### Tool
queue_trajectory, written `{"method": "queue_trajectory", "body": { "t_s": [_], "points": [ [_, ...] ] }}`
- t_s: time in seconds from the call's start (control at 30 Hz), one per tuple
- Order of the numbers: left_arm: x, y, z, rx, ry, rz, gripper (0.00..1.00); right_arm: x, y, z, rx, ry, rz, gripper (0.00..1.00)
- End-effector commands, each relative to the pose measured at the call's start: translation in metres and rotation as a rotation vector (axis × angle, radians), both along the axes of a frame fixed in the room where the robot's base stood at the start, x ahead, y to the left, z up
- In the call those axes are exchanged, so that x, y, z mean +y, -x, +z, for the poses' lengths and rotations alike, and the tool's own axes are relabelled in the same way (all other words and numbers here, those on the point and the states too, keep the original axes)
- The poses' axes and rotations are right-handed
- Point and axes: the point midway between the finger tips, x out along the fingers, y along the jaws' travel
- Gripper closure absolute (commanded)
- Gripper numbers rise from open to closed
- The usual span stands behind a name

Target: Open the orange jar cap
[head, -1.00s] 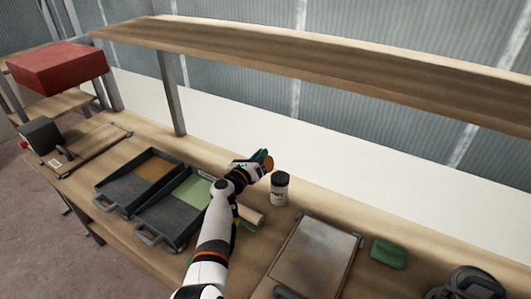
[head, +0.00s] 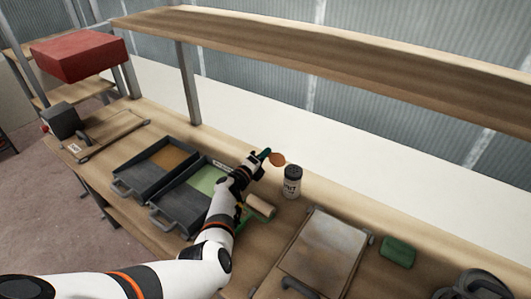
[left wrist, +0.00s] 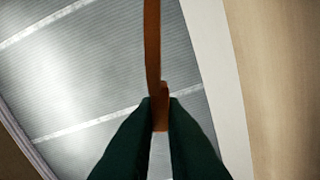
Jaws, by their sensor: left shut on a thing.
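My left gripper (head: 267,155) is shut on a thin orange disc (head: 278,159), which looks like the jar cap. In the left wrist view, the green fingertips (left wrist: 160,115) pinch the cap's edge (left wrist: 153,50), seen edge-on as an orange strip. Whether the jar's mouth is open is too small to tell. My right gripper is not in view.
Two dark trays (head: 156,204) lie left of my arm, and a roller (head: 261,206) lies beside the jar. To the right are a flat grey-topped case (head: 325,245), a green block (head: 398,252) and a dark object (head: 470,286). A shelf (head: 300,55) runs above the bench.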

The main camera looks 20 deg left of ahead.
Motion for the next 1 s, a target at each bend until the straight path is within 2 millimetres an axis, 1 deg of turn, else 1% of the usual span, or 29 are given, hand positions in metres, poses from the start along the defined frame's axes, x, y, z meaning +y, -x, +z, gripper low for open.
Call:
{"method": "queue_trajectory", "body": {
  "t_s": [0.03, 0.23, 0.73, 0.77, 0.8, 0.87, 1.0],
  "points": [
    [-0.0009, 0.0007, -0.0042, 0.008, 0.017, -0.003, 1.0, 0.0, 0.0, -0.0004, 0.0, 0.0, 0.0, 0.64],
    [-0.0002, 0.0004, -0.0074, 0.017, 0.065, -0.004, 1.0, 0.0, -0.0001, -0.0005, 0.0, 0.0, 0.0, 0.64],
    [0.0001, 0.0004, -0.0083, 0.019, 0.078, -0.003, 1.0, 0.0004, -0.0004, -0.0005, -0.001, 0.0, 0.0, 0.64],
    [0.0001, 0.0004, -0.0084, 0.019, 0.078, -0.003, 0.86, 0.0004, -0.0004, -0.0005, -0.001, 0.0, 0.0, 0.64],
    [0.0002, 0.0004, -0.0083, 0.019, 0.078, -0.003, 0.79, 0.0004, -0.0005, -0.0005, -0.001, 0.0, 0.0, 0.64],
    [0.0004, 0.0003, -0.008, 0.018, 0.078, -0.002, 0.69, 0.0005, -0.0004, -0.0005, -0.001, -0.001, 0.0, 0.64],
    [0.0009, 0.0, -0.0071, 0.017, 0.078, -0.002, 0.68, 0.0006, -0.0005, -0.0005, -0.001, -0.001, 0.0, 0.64]
  ]
}}
